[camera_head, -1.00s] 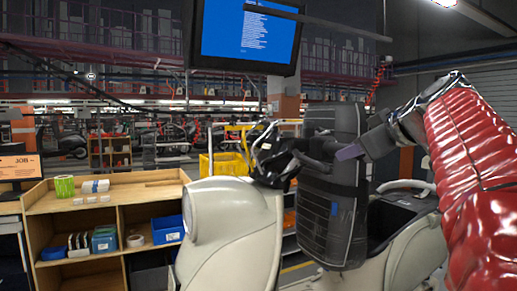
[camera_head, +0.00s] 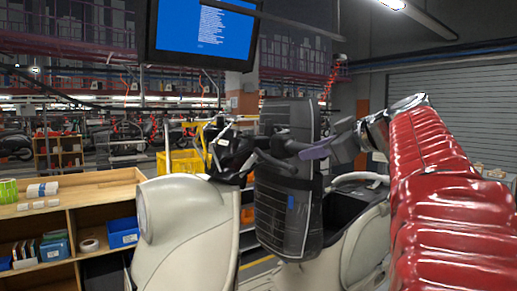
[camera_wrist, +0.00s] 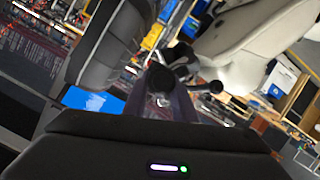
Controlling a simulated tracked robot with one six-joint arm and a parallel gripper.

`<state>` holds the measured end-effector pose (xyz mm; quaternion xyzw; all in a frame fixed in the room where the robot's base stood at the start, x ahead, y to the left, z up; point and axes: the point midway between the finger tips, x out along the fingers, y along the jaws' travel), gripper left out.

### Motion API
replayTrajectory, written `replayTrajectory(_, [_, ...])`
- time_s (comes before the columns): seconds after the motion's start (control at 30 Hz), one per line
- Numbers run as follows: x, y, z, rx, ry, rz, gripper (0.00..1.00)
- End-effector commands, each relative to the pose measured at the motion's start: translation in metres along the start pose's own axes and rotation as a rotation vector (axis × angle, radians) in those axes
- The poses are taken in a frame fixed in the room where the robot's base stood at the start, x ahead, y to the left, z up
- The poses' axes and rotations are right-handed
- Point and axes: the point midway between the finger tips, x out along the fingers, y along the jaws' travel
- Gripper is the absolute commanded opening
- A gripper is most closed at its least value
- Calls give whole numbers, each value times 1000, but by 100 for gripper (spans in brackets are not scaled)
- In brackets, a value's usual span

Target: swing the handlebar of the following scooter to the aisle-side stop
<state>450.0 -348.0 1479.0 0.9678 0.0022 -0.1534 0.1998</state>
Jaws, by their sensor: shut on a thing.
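A cream scooter stands in front of me in the head view, with its front shield (camera_head: 185,235) at the lower middle. Its black handlebar (camera_head: 240,160) sits above the shield. My gripper (camera_head: 314,151), with dark purple-grey fingers, is shut on the bar's end on the right, beside a tall dark ribbed pad (camera_head: 285,205). In the wrist view, the fingers (camera_wrist: 165,103) are close around the dark handlebar grip (camera_wrist: 160,80), and the cream shield (camera_wrist: 255,45) is beyond. The fingers partly hide the grip.
A wooden shelf bench (camera_head: 75,200) with blue bins (camera_head: 122,232) stands at the left. A yellow crate (camera_head: 180,163) is behind the scooter. A large blue screen (camera_head: 205,32) hangs overhead. The scooter's dark seat area (camera_head: 345,205) lies right of the pad, near my arm.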

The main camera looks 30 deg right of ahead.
Motion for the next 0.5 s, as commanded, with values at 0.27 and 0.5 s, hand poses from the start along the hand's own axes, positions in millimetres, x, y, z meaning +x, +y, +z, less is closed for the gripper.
replayTrajectory(0.27, [1, 1, 5, 3, -8, -2, 1])
replayTrajectory(0.5, [4, 6, 12, 0, 9, -18, 1])
